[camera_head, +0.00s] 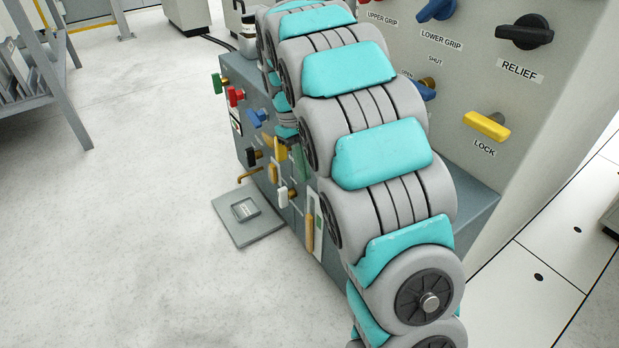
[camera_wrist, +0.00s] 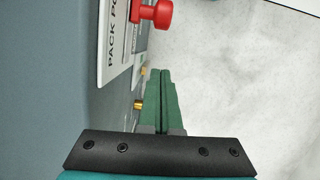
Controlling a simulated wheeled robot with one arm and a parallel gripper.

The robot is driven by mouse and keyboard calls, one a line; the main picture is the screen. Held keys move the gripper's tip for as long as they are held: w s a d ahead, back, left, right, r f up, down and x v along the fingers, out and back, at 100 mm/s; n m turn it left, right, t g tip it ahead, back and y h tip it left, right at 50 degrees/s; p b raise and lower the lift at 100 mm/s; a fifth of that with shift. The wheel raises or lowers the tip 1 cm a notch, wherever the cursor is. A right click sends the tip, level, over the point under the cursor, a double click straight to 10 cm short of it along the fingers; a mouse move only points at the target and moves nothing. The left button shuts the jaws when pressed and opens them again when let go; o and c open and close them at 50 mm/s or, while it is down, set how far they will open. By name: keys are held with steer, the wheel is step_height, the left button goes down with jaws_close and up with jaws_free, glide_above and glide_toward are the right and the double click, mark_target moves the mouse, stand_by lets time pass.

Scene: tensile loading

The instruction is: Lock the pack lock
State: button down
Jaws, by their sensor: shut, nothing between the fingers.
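In the head view, a yellow handle (camera_head: 487,125) labelled LOCK sits on the tall grey panel at the right. The lower blue-grey unit (camera_head: 245,150) carries several coloured handles; no label reading pack lock is legible. In the wrist view, my gripper (camera_wrist: 162,73) shows as two dark green fingers pressed together, empty, alongside the unit's face. A brass stem (camera_wrist: 138,104) shows just left of the fingers; any handle on it is hidden. A red knob (camera_wrist: 152,14) stands above, next to a white label reading "PACK PO".
The tall panel has a black RELIEF handle (camera_head: 524,32). A low grey plate (camera_head: 250,230) lies by the unit. Open pale floor extends left.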

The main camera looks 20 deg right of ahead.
steer(key=v, duration=0.7)
steer(key=shift+r, duration=0.35)
steer(key=shift+s+p, duration=0.1)
steer(key=shift+p, duration=0.2)
